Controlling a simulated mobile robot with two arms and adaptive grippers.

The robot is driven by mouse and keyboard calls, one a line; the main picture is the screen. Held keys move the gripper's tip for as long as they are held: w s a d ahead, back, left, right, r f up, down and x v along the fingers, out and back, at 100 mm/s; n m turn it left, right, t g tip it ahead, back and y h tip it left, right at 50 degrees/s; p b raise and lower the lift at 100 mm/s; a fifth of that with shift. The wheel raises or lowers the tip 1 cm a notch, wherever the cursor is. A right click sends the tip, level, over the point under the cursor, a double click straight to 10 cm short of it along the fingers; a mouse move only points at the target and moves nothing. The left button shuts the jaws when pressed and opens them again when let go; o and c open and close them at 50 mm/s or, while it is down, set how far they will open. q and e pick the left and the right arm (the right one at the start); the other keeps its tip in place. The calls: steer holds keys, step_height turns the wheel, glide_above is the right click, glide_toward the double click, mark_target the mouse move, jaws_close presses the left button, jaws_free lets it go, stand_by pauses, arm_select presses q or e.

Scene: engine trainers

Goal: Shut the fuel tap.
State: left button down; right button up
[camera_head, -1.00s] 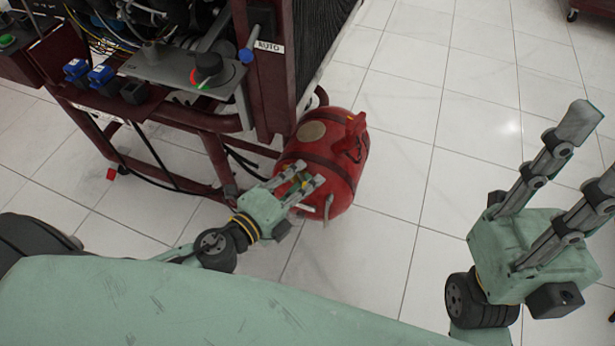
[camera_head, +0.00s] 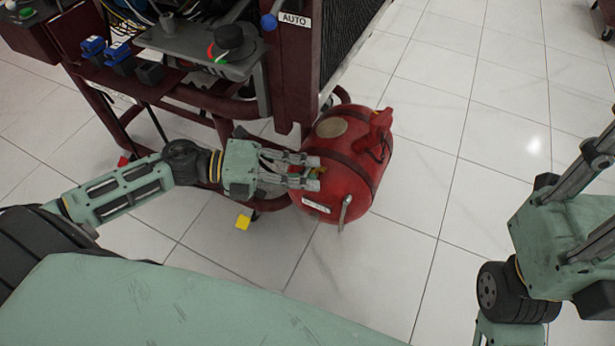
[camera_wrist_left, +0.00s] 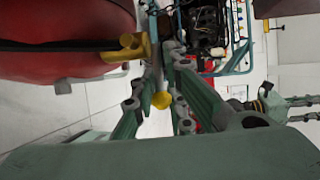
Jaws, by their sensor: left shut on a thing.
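A red fuel tank (camera_head: 345,150) with dark straps lies at the foot of the engine stand. A brass-yellow tap (camera_wrist_left: 128,48) sticks out from the tank in the left wrist view. My left gripper (camera_head: 314,173) is at the tank's left end, its fingers shut on the tap. My right gripper (camera_head: 602,185) is at the right edge, partly cut off, fingers apart and empty.
The maroon engine stand (camera_head: 290,70) rises behind the tank, with a control panel and red-green dial (camera_head: 229,42). Its lower rails are close to my left arm. A small yellow piece (camera_head: 243,222) is low by the stand's foot. Tiled floor is clear on the right.

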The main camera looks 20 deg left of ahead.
arm_select(q)
steer(key=shift+s+a+f+m+g, duration=0.1)
steer(key=shift+f+m+g, duration=0.15)
steer(key=shift+g, duration=0.35)
steer(key=c, duration=1.9)
jaws_free()
steer(key=shift+r, duration=0.15)
steer(key=v, duration=1.2)
